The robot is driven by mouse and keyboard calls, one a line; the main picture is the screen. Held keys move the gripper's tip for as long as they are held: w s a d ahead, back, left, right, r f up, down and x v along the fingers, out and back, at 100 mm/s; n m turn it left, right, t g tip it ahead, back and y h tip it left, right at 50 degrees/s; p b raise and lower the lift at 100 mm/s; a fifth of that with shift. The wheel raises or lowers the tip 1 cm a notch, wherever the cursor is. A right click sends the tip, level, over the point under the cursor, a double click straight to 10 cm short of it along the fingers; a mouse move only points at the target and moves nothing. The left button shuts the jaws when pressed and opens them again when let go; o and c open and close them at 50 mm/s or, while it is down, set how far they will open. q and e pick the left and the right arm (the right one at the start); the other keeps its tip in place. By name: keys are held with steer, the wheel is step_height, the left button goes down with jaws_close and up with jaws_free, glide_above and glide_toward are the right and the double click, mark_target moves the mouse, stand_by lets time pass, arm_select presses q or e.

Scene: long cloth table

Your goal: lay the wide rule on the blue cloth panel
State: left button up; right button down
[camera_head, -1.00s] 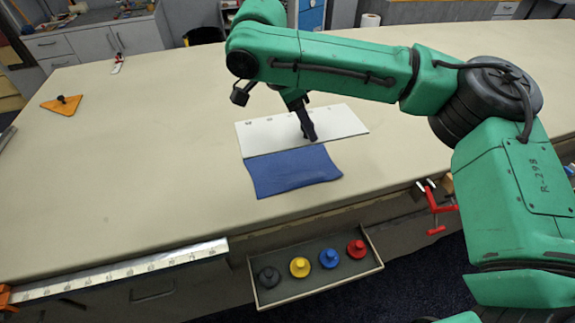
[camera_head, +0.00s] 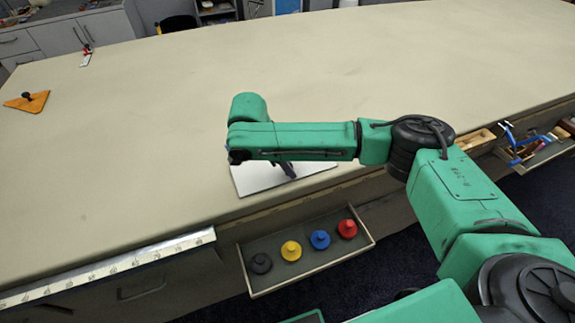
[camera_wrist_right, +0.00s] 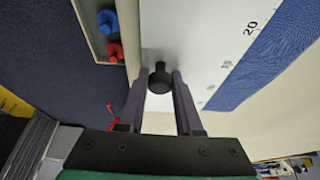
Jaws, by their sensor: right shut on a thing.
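The wide rule (camera_head: 262,178) is a white plate near the table's front edge, partly hidden by my right arm in the head view. In the wrist view it (camera_wrist_right: 195,45) shows printed numbers along one edge and a black knob (camera_wrist_right: 160,80). My right gripper (camera_head: 288,170) is shut on that knob, one finger on each side. The blue cloth panel (camera_wrist_right: 272,55) shows beyond the numbered edge in the wrist view. It is not visible in the head view. I cannot tell whether the rule overlaps or touches it. My left gripper is out of view.
An open drawer (camera_head: 247,270) with several coloured knobbed pieces juts out below the front edge. A long metal strip (camera_head: 110,266) runs along the front edge at left. An orange triangle (camera_head: 28,102) lies far left.

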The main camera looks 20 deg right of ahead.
steer(key=shift+f, duration=0.2)
steer(key=c, duration=0.6)
jaws_free()
steer(key=shift+s+f, duration=0.1)
steer(key=shift+r, duration=0.4)
steer(key=v, duration=1.1)
steer(key=shift+a+r+p, duration=0.2)
steer(key=shift+r+p, duration=0.1)
steer(key=shift+p, duration=0.1)
